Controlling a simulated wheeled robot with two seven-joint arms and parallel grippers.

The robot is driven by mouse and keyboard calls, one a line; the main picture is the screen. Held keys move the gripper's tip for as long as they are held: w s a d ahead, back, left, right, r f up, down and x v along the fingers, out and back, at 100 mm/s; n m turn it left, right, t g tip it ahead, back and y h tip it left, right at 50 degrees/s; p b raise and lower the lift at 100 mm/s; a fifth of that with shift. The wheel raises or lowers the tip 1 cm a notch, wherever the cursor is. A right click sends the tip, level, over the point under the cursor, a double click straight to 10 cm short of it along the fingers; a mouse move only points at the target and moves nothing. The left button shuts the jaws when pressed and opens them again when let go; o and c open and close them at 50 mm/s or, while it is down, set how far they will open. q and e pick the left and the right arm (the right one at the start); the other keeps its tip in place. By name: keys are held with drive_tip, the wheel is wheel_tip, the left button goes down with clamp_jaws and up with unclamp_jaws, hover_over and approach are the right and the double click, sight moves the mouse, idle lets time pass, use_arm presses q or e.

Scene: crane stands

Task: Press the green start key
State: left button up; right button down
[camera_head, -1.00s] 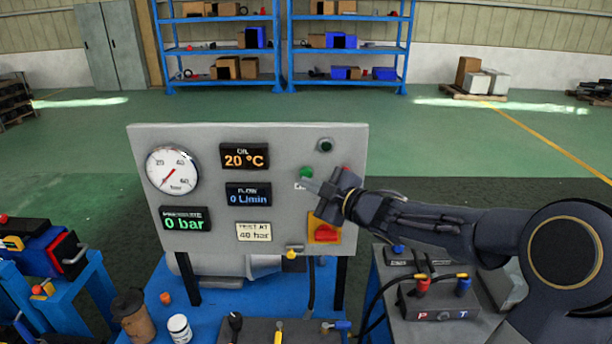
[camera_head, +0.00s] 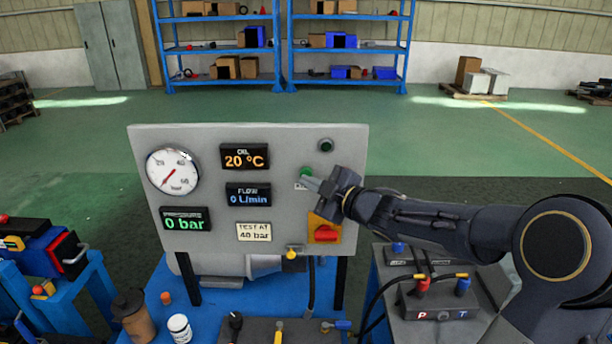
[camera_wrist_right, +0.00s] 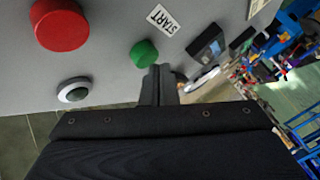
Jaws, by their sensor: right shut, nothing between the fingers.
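The green start key (camera_head: 306,171) is a small round button on the right part of the grey panel (camera_head: 210,140). In the right wrist view the green key (camera_wrist_right: 144,53) stands beside a START label (camera_wrist_right: 161,18). My right gripper (camera_head: 309,183) is shut and empty, its tips at the panel just below the key. In the wrist view its fingertips (camera_wrist_right: 160,72) lie very near the key's edge; I cannot tell whether they touch it. The gripper partly hides the label in the head view. My left gripper is not in view.
A red button (camera_wrist_right: 60,25) and a dark round lamp (camera_wrist_right: 73,91) are near the key. A red switch on a yellow plate (camera_head: 326,234) sits below my gripper. The displays read 20 °C, 0 L/min and 0 bar. Hoses and a block (camera_head: 437,303) stand lower right.

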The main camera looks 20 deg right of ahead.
drive_tip(key=shift+w+d, duration=0.25)
drive_tip(key=shift+w, duration=0.2)
idle(0.6)
drive_tip(key=shift+s+a, duration=0.1)
drive_tip(key=shift+s, duration=0.05)
drive_tip(key=shift+s+a, duration=0.3)
drive_tip(key=shift+s, duration=0.4)
drive_tip(key=shift+s, duration=0.1)
drive_tip(key=s, duration=0.1)
drive_tip(key=s+a+b, duration=0.1)
drive_tip(key=s, duration=0.1)
drive_tip(key=s+a, duration=0.1)
drive_tip(key=shift+s+a+b, duration=0.1)
drive_tip(key=shift+s+b, duration=0.05)
drive_tip(key=shift+b, duration=0.15)
idle(0.7)
